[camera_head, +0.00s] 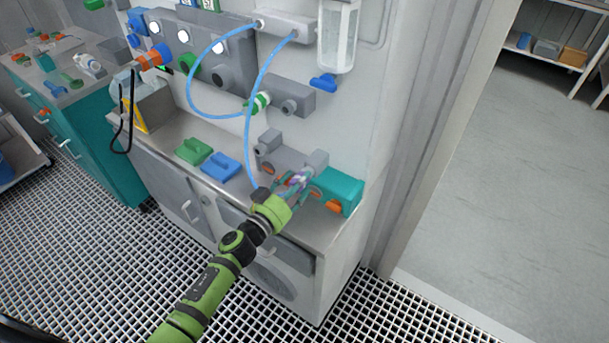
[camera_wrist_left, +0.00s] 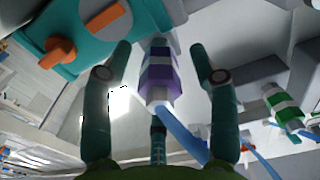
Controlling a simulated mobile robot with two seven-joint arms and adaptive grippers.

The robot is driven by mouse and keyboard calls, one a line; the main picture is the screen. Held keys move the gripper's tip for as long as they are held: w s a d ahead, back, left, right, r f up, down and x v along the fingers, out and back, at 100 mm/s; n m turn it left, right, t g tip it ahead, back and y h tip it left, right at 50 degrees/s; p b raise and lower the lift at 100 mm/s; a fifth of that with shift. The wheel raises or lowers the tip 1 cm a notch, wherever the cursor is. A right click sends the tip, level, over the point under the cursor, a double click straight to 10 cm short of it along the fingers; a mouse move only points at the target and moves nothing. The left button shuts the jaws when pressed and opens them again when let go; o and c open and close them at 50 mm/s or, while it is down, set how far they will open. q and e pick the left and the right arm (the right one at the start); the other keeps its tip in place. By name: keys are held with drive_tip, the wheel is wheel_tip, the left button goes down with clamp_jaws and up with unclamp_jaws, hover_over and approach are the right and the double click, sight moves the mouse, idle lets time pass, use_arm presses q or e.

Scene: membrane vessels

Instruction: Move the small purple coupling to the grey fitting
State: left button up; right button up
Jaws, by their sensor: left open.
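The small purple coupling (camera_wrist_left: 160,75) has purple and pale bands and a blue tube at its lower end in the left wrist view. It also shows small in the head view (camera_head: 298,180). My left gripper (camera_wrist_left: 161,48) is open, with one finger on each side of the coupling and gaps visible on both sides. In the head view my left gripper (camera_head: 293,188) is over the counter's right end. The coupling's upper end lies against a grey part, seemingly the grey fitting (camera_head: 318,160); whether they are joined I cannot tell. My right gripper is not in view.
A teal block (camera_head: 346,187) with orange levers stands right of the gripper. A green-banded coupling (camera_head: 258,103) on a blue tube (camera_head: 247,135) is above. Green (camera_head: 193,151) and blue (camera_head: 221,167) pieces lie on the counter to the left. The floor on the right is clear.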

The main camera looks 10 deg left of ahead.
use_arm(q)
clamp_jaws()
drive_tip(key=shift+s+f, duration=0.1)
drive_tip(key=shift+s, duration=0.15)
drive_tip(key=shift+s+a+r+p, duration=0.2)
drive_tip(key=shift+s+a+p, duration=0.1)
drive_tip(key=shift+s, duration=0.4)
drive_tip(key=shift+s+a+f, duration=0.1)
drive_tip(key=shift+s+a, duration=0.05)
drive_tip(key=shift+s, duration=0.2)
drive_tip(key=shift+p+v, duration=0.55)
drive_tip(key=shift+v, duration=1.1)
